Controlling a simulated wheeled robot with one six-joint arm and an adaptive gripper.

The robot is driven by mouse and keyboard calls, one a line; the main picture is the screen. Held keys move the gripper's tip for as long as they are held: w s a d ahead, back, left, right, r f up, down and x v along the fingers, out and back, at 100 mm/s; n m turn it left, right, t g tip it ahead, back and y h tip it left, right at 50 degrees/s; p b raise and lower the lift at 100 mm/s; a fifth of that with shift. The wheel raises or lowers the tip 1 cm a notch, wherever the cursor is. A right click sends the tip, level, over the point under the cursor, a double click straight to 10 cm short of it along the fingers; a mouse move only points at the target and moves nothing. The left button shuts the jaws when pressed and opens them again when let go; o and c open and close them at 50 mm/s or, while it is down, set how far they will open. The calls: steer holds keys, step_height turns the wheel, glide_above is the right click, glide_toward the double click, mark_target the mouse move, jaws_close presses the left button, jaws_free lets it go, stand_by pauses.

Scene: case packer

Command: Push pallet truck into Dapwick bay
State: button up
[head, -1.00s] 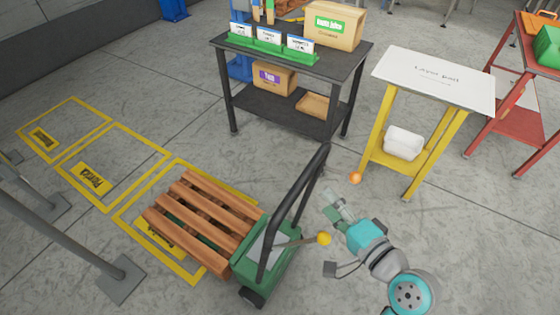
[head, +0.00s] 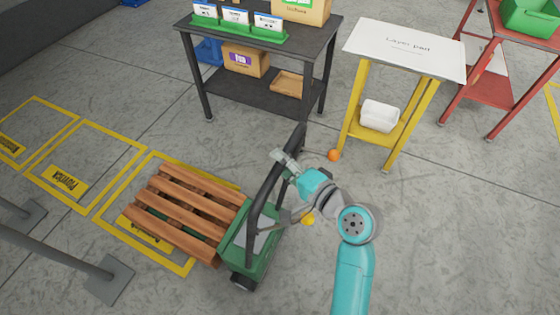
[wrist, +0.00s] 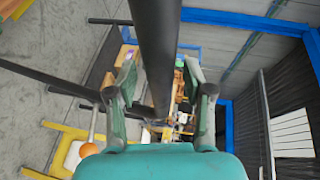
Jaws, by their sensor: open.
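The pallet truck (head: 250,240) is green with a tall black handle (head: 265,185). It carries a slatted wooden pallet (head: 180,205), which lies partly over the nearest yellow-outlined floor bay (head: 190,268). That bay's label is partly covered, and I cannot read Dapwick on any label. My gripper (head: 284,158) is at the upper part of the handle. In the wrist view my gripper (wrist: 165,92) has its fingers apart, with the black handle bar (wrist: 158,45) passing between them in the picture. Whether either finger touches the bar cannot be told.
Two more yellow-outlined bays (head: 84,124) lie to the left. Grey posts with foot plates (head: 110,280) stand at lower left. A black table (head: 330,48), a yellow layer pad stand (head: 352,112) and a red rack (head: 447,108) are behind. Floor at right is clear.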

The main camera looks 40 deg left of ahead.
steer(key=shift+a+f, duration=0.1)
steer(key=shift+a, duration=0.3)
jaws_close()
steer(key=shift+a, duration=0.1)
steer(key=s+a, duration=0.2)
steer(key=a, duration=0.8)
steer(key=s+a, duration=0.3)
steer(key=a, duration=0.8)
jaws_free()
steer(key=shift+s, duration=0.1)
